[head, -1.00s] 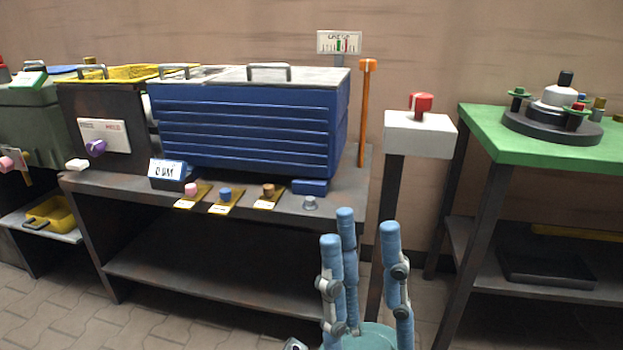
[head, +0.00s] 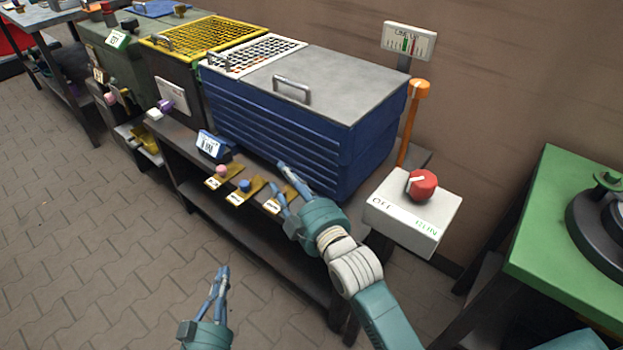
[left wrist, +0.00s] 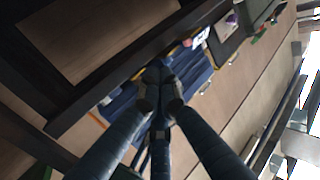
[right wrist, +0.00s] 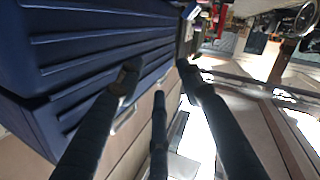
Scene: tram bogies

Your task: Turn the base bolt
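I cannot tell for sure which part is the base bolt. A dark round base (head: 592,225) with a green-topped fitting (head: 607,180) stands on the green table, cut off at the right edge of the head view. My right gripper (head: 279,180) is open and empty, in front of the blue ribbed cabinet (head: 290,140), by the bench's front edge. It also shows in the right wrist view (right wrist: 158,82), beside the cabinet's side. My left gripper (head: 222,270) is low over the floor, in front of the bench. Its fingertips are close together with nothing seen between them in the left wrist view (left wrist: 160,82).
A white box with a red knob (head: 422,184) stands between the bench and the green table (head: 550,235). An orange-topped post (head: 418,90) stands behind it. Pink (head: 221,170) and blue (head: 244,185) knobs sit on the bench edge. The paved floor (head: 90,250) at left is clear.

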